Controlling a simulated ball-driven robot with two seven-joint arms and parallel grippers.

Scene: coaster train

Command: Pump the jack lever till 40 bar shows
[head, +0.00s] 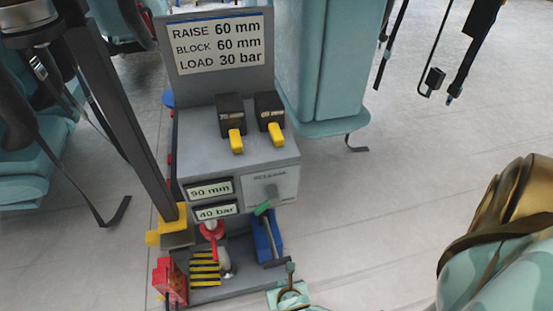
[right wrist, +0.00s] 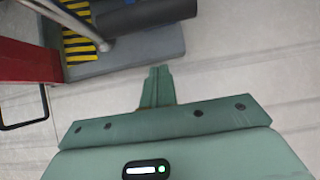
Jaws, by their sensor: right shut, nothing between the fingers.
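In the head view the lower display (head: 215,211) on the grey console (head: 200,150) reads 40 bar. The display above it (head: 210,190) reads 90 mm. A red jack part (head: 212,232) stands below, beside a yellow-and-black striped plate (head: 205,268). I cannot tell for sure which bar is the jack lever; a silver bar (right wrist: 88,28) crosses the top left of the right wrist view. My right gripper (head: 290,272) is shut and empty, low in front of the console base. In the right wrist view its fingers (right wrist: 155,85) point at the base's edge, apart from the bar.
A sign (head: 218,45) reads raise 60 mm, block 60 mm, load 30 bar.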

